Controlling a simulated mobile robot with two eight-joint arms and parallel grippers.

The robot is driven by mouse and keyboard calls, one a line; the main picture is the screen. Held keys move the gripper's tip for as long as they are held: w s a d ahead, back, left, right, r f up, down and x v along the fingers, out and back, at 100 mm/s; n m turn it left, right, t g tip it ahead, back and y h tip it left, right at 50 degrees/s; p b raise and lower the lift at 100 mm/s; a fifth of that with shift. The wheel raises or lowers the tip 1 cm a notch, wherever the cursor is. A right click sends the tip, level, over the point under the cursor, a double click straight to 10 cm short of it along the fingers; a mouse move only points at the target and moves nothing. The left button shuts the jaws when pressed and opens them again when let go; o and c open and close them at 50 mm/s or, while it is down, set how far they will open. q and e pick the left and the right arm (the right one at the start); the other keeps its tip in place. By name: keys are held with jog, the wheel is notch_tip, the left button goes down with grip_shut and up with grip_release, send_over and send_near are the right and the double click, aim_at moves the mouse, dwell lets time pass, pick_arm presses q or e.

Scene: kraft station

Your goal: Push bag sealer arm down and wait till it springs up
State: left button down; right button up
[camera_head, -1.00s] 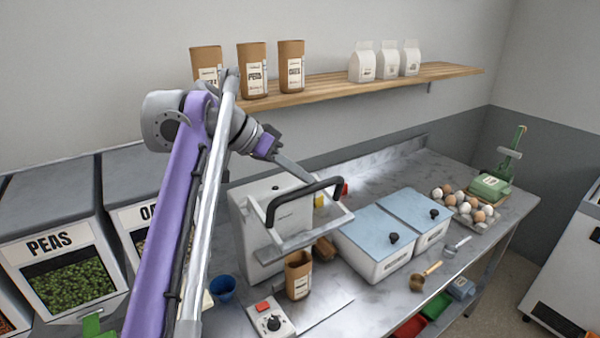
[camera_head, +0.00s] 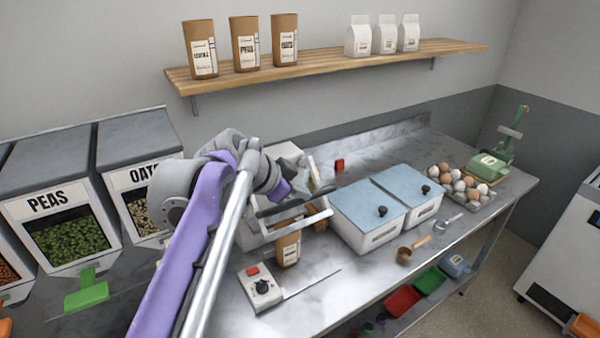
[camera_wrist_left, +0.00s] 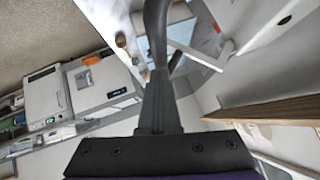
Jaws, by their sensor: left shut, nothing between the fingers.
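The bag sealer is a white machine (camera_head: 250,236) on the counter, partly hidden behind my left arm. Its arm is a pale frame (camera_head: 312,222) with a black handle (camera_head: 280,209), and it is lowered toward the body. A brown kraft bag (camera_head: 288,250) stands upright at the sealer's front, its top by the frame. My left gripper (camera_head: 299,194) is shut and empty, at the handle from above; its tips are hard to make out in the head view. In the left wrist view the shut fingers (camera_wrist_left: 159,85) point at the curved black handle (camera_wrist_left: 155,25). Exact contact is unclear.
White bins with blue lids (camera_head: 368,207) stand to the right, then eggs (camera_head: 460,185) and a green device (camera_head: 490,166). PEAS (camera_head: 70,230) and OATS dispensers stand left. A shelf (camera_head: 340,62) with bags hangs above.

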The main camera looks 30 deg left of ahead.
aim_at(307, 223)
pick_arm(q)
notch_tip(307, 223, down, 10)
jog(key=m+t+y+b, duration=0.1)
jog(key=y, duration=0.1)
jog(key=m+t+y+b, duration=0.1)
jog(key=m+t+y, duration=0.1)
jog(key=shift+s+d+f+t+b, duration=0.1)
jog(key=shift+f+t+b, duration=0.05)
jog(key=shift+t+b, duration=0.15)
jog(key=shift+w+a+f+b, duration=0.1)
jog(key=shift+a+f+b, duration=0.1)
jog(key=shift+f, duration=0.35)
jog(key=shift+w+a+f+b, duration=0.1)
jog(key=shift+a+f+b, duration=0.05)
jog(key=shift+f, duration=0.35)
pick_arm(e)
jog(key=f, duration=0.1)
jog(key=s+f, duration=0.1)
jog(key=f, duration=0.2)
jog(key=shift+s+f, duration=0.25)
jog(key=shift+s, duration=0.1)
pick_arm(q)
jog(key=shift+f, duration=0.1)
pick_arm(e)
jog(key=shift+d+r, duration=0.1)
jog(key=shift+r, duration=0.05)
